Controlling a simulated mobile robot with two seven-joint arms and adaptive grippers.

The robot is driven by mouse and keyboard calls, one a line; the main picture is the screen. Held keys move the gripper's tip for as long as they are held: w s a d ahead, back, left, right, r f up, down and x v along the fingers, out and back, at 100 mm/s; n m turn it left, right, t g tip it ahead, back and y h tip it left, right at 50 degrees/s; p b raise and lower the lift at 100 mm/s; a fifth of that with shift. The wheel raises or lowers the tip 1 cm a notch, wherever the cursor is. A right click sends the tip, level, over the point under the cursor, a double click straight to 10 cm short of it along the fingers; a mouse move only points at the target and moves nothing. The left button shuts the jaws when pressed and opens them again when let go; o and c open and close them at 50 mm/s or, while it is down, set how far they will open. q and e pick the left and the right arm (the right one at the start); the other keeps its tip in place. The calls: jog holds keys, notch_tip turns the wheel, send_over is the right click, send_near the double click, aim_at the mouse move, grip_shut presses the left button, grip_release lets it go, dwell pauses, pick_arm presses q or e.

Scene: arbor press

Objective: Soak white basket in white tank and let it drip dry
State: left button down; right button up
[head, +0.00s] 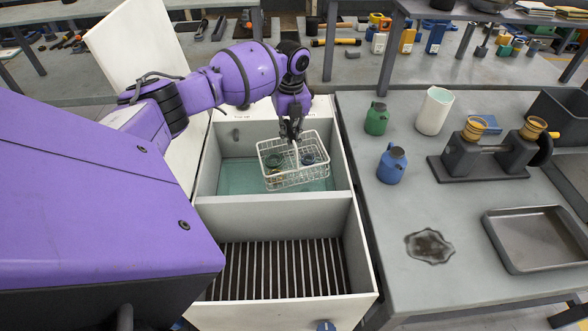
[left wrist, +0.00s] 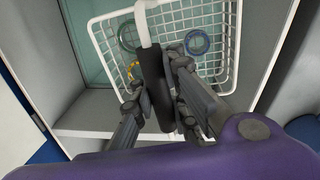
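The white wire basket (head: 293,163) hangs over the rear compartment of the white tank (head: 345,238), above its teal liquid (head: 238,178). It looks slightly tilted and holds a few ring-like parts. In the left wrist view, the basket (left wrist: 232,50) shows a green ring (left wrist: 128,37), a blue ring (left wrist: 197,42) and part of a yellow piece (left wrist: 134,70). My left gripper (head: 290,132) is shut on the dark grip of the basket's handle (left wrist: 152,80). Whether the basket's bottom touches the liquid is hard to tell. My right gripper is not in view.
The tank's front compartment has a slatted drain rack (head: 278,268), which is empty. On the right bench stand a green jug (head: 376,120), a blue jug (head: 391,165), a white cylinder (head: 434,111) and a grey tray (head: 538,238). A dark puddle (head: 429,246) lies there.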

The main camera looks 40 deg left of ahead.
pick_arm(q)
notch_tip(320, 180, up, 7)
jog(key=shift+w+f+p, duration=0.1)
jog(key=shift+p, duration=0.7)
jog(key=shift+r+p, duration=0.55)
jog(key=shift+r, duration=2.05)
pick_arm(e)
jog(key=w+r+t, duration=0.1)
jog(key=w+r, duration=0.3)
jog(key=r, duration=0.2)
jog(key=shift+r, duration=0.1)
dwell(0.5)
